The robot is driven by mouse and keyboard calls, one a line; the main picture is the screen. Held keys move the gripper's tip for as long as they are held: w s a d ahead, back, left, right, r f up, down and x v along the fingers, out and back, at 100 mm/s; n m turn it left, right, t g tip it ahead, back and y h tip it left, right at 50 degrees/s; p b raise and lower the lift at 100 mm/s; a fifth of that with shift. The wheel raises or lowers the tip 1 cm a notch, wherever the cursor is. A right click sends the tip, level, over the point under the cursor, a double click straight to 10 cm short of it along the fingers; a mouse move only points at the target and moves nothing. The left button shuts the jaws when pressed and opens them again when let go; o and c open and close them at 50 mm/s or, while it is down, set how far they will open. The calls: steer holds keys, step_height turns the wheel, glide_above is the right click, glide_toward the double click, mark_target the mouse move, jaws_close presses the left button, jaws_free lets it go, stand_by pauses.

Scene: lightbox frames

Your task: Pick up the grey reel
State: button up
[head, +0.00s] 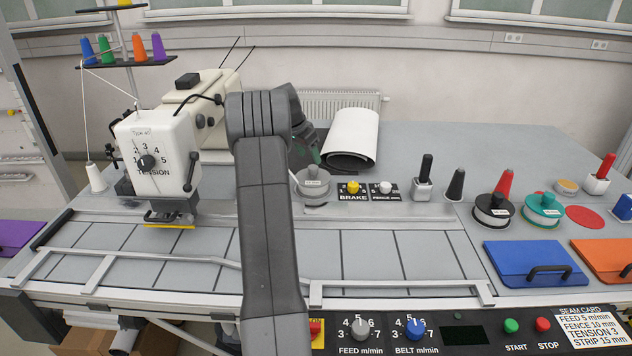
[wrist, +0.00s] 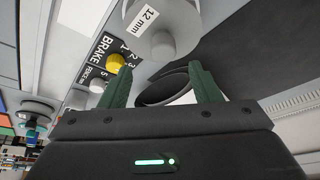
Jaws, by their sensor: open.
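The grey reel (head: 313,190) lies on the table just right of my arm in the head view, with a pale label on its top. In the wrist view the grey reel (wrist: 183,22) is at the top, cut off by the frame edge, with a "12 mm" label and a round knob. My gripper (wrist: 163,78) is open, its two green fingers apart with nothing held between them. The fingertips are near the reel but not around it.
A brake panel with a yellow knob (head: 353,187) stands right beside the reel. A rolled white sheet (head: 352,135) lies behind it. The sewing machine (head: 155,150) is to the left. A black reel (head: 493,211) and teal reel (head: 543,211) sit farther right.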

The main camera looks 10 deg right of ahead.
mark_target(313, 166)
steer(key=shift+p+x, duration=1.2)
steer(key=shift+x, duration=2.55)
steer(key=shift+w+a, duration=0.2)
jaws_close()
